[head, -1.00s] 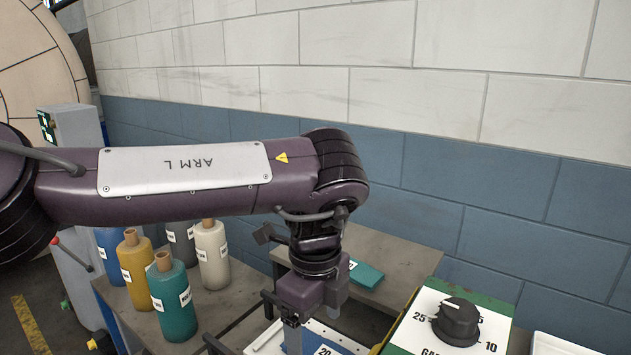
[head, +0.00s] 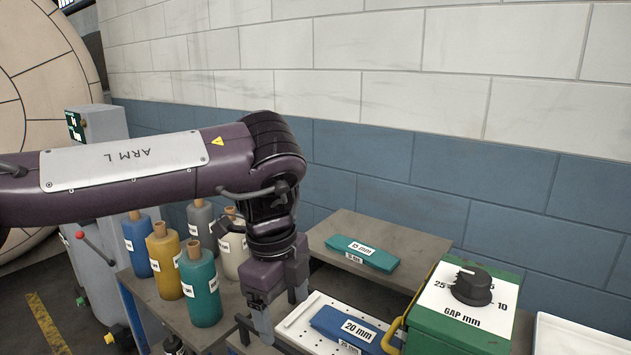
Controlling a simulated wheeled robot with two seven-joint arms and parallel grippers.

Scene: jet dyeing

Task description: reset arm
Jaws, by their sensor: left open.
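My left arm, marked ARM L, reaches in from the left. Its gripper (head: 281,313) points down over the left edge of a white perforated tray (head: 290,328), with its fingers apart and nothing seen between them. A blue block labelled 20 mm (head: 347,327) lies on the tray, to the right of the gripper and apart from it. A teal block labelled 15 mm (head: 362,252) lies on a grey table (head: 405,238) behind. My right gripper is not in view.
A green box with a GAP mm dial (head: 472,286) and a yellow handle (head: 398,325) stands at the right. A tiled wall closes the back.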

